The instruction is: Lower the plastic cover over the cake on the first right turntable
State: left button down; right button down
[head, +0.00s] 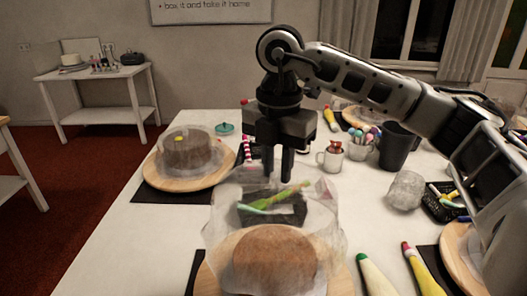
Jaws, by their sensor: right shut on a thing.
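My right gripper (279,176) points down over the table, shut on the top of a clear plastic cover (221,226). The cover hangs over a brown round cake (273,258) at the front middle, and its lower edge overlaps the upper part of the cake in the picture. I cannot tell whether the cover touches the cake. The cake sits on a wooden turntable (207,283), cut off by the bottom edge. A dark tray with green tools (268,207) shows through the cover. My left gripper is not in view.
Another covered cake (187,152) stands on a wooden turntable (153,175) at the back left. Piping bags (374,277) lie right of the front turntable. The left table front is clear.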

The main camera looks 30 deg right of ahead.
aim_at(278, 191)
jog(key=shift+s+f, duration=0.3)
jog(key=shift+f, duration=2.15)
jog(key=shift+f+b, duration=0.75)
jog(key=shift+f, duration=0.15)
notch_tip(278, 191, down, 2)
jog(key=shift+f+b, duration=0.2)
jog(key=shift+b, duration=0.65)
notch_tip(278, 191, down, 5)
jog(key=b, duration=0.4)
jog(key=shift+f+b, duration=0.55)
jog(key=shift+b, duration=0.05)
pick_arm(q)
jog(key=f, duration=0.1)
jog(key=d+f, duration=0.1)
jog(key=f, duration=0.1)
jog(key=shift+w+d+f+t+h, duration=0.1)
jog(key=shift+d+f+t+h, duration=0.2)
pick_arm(e)
jog(key=shift+w+f, duration=0.1)
jog(key=shift+f, duration=0.15)
